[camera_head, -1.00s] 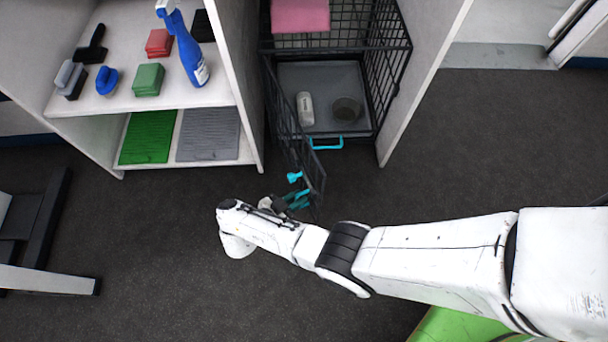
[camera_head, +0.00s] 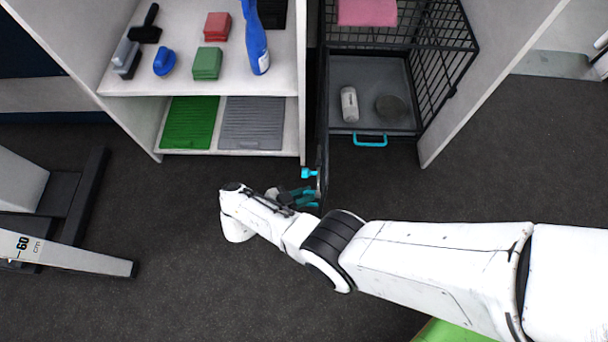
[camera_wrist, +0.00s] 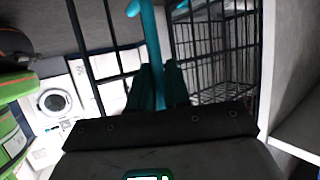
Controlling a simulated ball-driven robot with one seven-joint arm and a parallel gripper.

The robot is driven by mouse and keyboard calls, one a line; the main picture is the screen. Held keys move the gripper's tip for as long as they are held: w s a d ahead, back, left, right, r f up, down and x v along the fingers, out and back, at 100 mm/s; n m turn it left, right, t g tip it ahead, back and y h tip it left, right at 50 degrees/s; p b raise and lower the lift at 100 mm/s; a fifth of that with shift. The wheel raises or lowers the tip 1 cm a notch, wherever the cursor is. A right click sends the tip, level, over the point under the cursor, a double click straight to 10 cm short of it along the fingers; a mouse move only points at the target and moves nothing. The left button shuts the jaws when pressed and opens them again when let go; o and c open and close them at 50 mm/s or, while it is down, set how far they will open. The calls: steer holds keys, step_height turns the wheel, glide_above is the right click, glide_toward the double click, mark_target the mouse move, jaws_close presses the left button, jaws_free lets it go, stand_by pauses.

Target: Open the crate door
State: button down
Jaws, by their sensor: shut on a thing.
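The black wire crate (camera_head: 440,75) stands in a bay between white panels in the head view. Its front is open. The crate door (camera_head: 322,150) stands out from the crate's left side, seen almost edge-on. A teal latch piece (camera_head: 308,173) sits on the door near its free edge. My gripper (camera_head: 307,196) is at that free edge. In the wrist view, my gripper (camera_wrist: 160,88) is shut on the teal door handle (camera_wrist: 155,40), with door bars close by. The exact contact is partly hidden by the dark fingers.
Inside the crate, a white bottle (camera_head: 349,104) and a bowl (camera_head: 391,108) stand on a grey tray with a teal front handle (camera_head: 370,141). A shelf unit (camera_head: 285,105) with grooming items stands left of the door.

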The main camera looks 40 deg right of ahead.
steer(key=c, duration=1.2)
jaws_free()
steer(key=shift+d, duration=0.15)
steer(key=shift+o, duration=0.2)
steer(key=v, duration=1.1)
steer(key=shift+d+f, duration=0.1)
